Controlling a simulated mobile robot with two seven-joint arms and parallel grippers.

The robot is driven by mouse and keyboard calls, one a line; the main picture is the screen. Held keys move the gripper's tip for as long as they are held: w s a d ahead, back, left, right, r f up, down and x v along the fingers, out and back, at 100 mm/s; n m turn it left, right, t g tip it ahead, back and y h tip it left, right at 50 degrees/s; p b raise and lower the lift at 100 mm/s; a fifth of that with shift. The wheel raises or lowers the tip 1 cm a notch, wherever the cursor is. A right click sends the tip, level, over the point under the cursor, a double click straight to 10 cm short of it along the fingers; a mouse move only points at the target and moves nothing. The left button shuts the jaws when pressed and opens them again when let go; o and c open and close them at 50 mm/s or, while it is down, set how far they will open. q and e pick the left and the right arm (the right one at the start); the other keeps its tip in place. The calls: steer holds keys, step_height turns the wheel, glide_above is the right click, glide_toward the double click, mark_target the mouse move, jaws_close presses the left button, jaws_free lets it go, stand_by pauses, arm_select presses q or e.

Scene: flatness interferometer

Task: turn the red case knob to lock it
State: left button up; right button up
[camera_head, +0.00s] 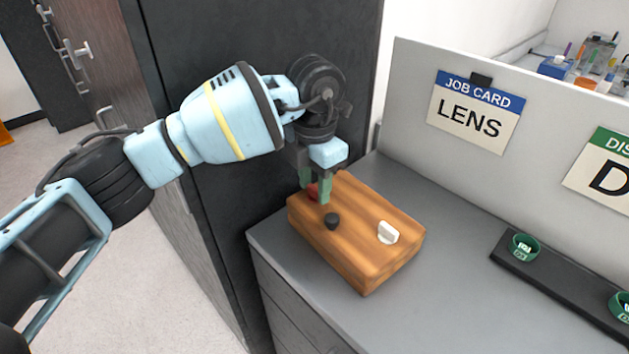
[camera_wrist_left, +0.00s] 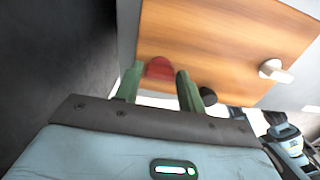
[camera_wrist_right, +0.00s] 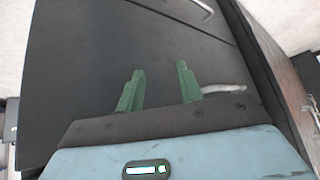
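The red knob (camera_wrist_left: 160,68) sits on the top of the wooden case (camera_head: 365,260), near its far left end. In the head view the red knob (camera_head: 312,192) is mostly hidden behind my left gripper. My left gripper (camera_head: 317,195) points down over it. In the left wrist view its two green fingers (camera_wrist_left: 157,88) stand apart, one on either side of the red knob; I cannot tell whether they touch it. A black knob (camera_head: 332,221) and a white knob (camera_head: 388,232) are on the same case top. My right gripper (camera_wrist_right: 160,88) is open and empty, away from the case.
The case stands on a grey counter (camera_head: 450,270) against a low partition with a LENS job card (camera_head: 474,113). A black strip (camera_head: 560,288) with green round items lies at right. A dark cabinet (camera_head: 215,80) stands close on the left.

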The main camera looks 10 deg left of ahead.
arm_select(q)
steer(key=c, duration=0.5)
steer(key=shift+c, duration=0.4)
arm_select(e)
steer(key=shift+s, duration=0.3)
arm_select(q)
steer(key=shift+m, duration=0.4)
steer(key=m, duration=0.2)
steer(key=shift+m, duration=0.4)
steer(key=m, duration=0.3)
steer(key=shift+m, duration=0.4)
steer(key=m, duration=0.4)
steer(key=m+b, duration=0.1)
steer(key=m, duration=0.5)
arm_select(e)
steer(key=shift+s+f, duration=0.3)
steer(key=shift+f, duration=0.5)
